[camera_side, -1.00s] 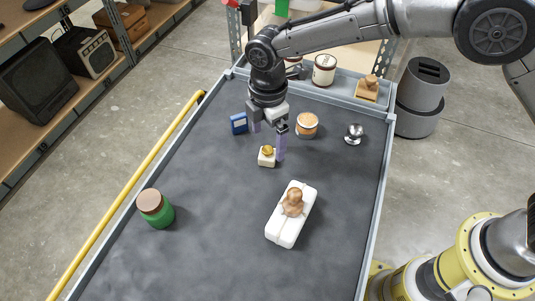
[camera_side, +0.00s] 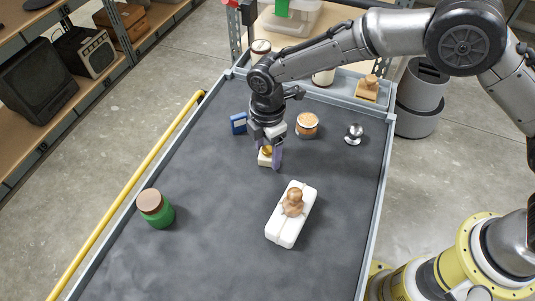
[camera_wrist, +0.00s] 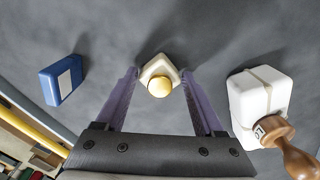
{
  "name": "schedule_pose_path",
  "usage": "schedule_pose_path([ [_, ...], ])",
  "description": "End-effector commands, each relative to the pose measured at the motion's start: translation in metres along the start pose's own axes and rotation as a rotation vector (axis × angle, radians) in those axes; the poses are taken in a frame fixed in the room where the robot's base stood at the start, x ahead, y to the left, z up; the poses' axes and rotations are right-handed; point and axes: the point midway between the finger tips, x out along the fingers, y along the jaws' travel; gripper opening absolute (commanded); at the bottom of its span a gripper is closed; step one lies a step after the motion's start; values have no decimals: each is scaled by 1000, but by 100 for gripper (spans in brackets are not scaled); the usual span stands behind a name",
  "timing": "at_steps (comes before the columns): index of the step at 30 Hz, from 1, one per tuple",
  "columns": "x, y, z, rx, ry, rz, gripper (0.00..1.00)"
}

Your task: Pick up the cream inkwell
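The cream inkwell (camera_side: 264,160) is a small square block with a round gold lid, standing on the dark table top. It also shows in the wrist view (camera_wrist: 148,73), with its gold lid towards the camera. My gripper (camera_side: 267,160) is low over it with purple fingers pointing down. In the wrist view the gripper (camera_wrist: 158,80) is open, with one finger on each side of the inkwell and a gap visible. Part of the inkwell is hidden by a finger in the side view. I cannot tell exactly how deep the fingertips reach.
A blue box (camera_side: 238,123) and a round tan-topped jar (camera_side: 307,125) stand nearby. A green jar (camera_side: 156,209) stands left, a silver object (camera_side: 354,134) right. The table's near part is clear.

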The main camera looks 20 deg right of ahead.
Motion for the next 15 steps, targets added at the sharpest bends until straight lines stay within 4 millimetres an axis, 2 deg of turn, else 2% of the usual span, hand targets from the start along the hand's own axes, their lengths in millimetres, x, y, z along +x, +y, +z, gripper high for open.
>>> schedule_pose_path([
  [1,0,0,0,0,0,1,53],
  [8,0,0,0,0,0,1,12],
  [9,-1,1,0,0,1,2,9],
  [15,-1,1,0,0,1,2,9],
])
